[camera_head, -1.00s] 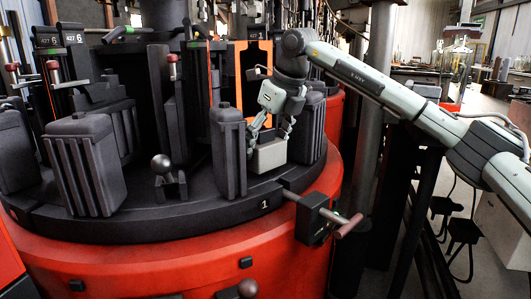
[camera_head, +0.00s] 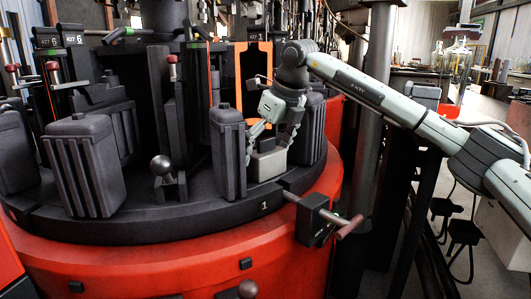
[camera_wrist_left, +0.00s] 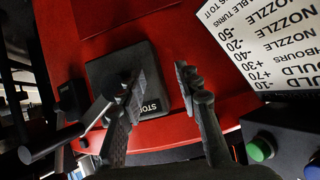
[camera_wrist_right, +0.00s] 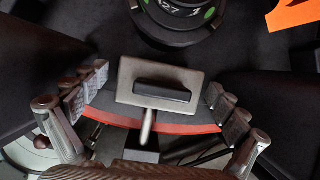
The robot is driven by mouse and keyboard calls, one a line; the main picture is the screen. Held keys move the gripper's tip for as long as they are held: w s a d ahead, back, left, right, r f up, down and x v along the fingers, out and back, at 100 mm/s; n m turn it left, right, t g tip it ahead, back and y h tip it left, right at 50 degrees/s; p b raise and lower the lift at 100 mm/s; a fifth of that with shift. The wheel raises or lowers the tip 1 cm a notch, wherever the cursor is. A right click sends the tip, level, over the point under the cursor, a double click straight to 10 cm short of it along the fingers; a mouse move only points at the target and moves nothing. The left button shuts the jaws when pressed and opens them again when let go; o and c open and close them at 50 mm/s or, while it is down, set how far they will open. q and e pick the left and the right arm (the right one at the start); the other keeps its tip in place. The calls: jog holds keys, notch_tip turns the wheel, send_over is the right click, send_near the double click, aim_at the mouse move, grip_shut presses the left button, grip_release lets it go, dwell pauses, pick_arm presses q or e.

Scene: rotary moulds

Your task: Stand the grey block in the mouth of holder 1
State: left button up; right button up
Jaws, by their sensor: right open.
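The grey block (camera_head: 266,166) is upright between the two dark ribbed halves of holder 1, left (camera_head: 228,155) and right (camera_head: 308,130), above the rim label 1. In the right wrist view the block (camera_wrist_right: 125,82) shows a pale top with a dark raised bar or slot across it. My right gripper (camera_head: 271,138) is over the block, open, with a finger on each side; in its wrist view gaps show between the fingers and the block. Whether the block's base rests flat is hidden. My left gripper (camera_wrist_left: 160,85) is open and empty over a dark box marked STOP (camera_wrist_left: 110,68).
The round dark table sits on a red base (camera_head: 180,265). A clamp with a brown handle (camera_head: 330,222) sticks out at the front right. Another dark ribbed holder (camera_head: 85,165) and a ball-topped lever (camera_head: 162,168) stand to the left.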

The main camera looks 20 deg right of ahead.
pick_arm(q)
jog(key=s+a+f+g, duration=0.1)
jog(key=s+a+f+g+y, duration=0.1)
jog(key=a+f, duration=0.1)
jog(key=shift+s+y+p, duration=0.15)
jog(key=shift+y+p, duration=0.15)
jog(key=shift+p, duration=0.1)
pick_arm(e)
jog(key=v, duration=1.2)
